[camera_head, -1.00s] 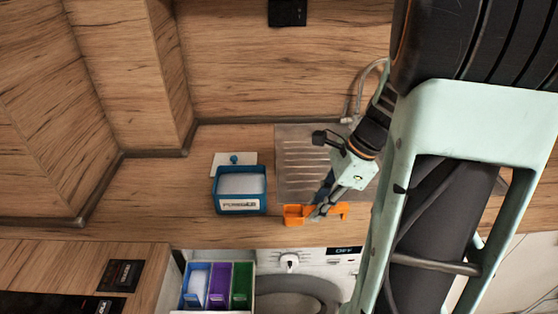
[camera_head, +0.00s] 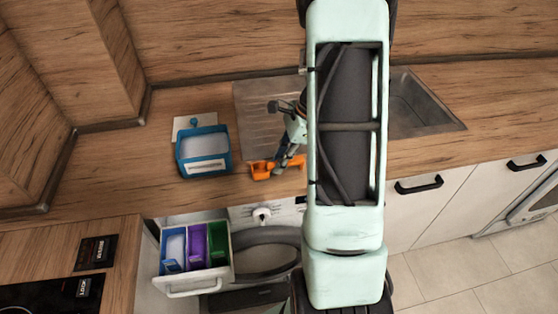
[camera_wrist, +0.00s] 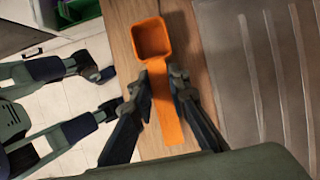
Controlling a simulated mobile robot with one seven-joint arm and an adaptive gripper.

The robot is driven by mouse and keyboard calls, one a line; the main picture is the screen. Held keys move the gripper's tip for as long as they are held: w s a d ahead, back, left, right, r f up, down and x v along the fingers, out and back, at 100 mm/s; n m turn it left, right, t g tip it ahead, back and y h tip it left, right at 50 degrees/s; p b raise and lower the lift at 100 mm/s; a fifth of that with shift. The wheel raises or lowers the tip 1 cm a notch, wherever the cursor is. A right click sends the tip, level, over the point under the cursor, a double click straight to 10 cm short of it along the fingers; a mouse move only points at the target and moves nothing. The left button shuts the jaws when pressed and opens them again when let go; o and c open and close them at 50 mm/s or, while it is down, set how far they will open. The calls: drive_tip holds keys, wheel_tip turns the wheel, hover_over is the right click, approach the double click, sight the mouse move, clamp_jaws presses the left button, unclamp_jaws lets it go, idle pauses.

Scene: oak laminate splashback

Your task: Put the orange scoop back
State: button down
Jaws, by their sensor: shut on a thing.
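The orange scoop (camera_head: 261,171) is near the counter's front edge, right of the blue powder box (camera_head: 181,163). In the wrist view the scoop's square, empty-looking bowl (camera_wrist: 152,39) points away from me, with its flat handle running back between my fingers. My gripper (camera_head: 286,160) is shut on the handle; its two fingers also flank it in the wrist view (camera_wrist: 160,82). I cannot tell whether the scoop touches the counter. The blue box is open, holds white powder and has a label on its front. Its pale lid with a blue knob (camera_head: 190,128) lies behind it.
A pulled-out detergent drawer (camera_head: 196,287) with blue, purple and green compartments is below the counter; white powder shows in the blue one. The ribbed steel drainboard (camera_head: 250,115) lies behind the scoop, and the sink basin (camera_head: 425,105) is at the right. Counter left of the box is clear.

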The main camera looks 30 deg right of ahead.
drive_tip(key=shift+f, duration=0.15)
drive_tip(key=shift+f, duration=0.15)
drive_tip(key=c, duration=1.8)
unclamp_jaws()
drive_tip(key=shift+c, duration=0.2)
drive_tip(key=shift+r, duration=0.25)
drive_tip(key=v, duration=1.1)
drive_tip(key=shift+r, duration=0.4)
drive_tip(key=shift+d, duration=0.1)
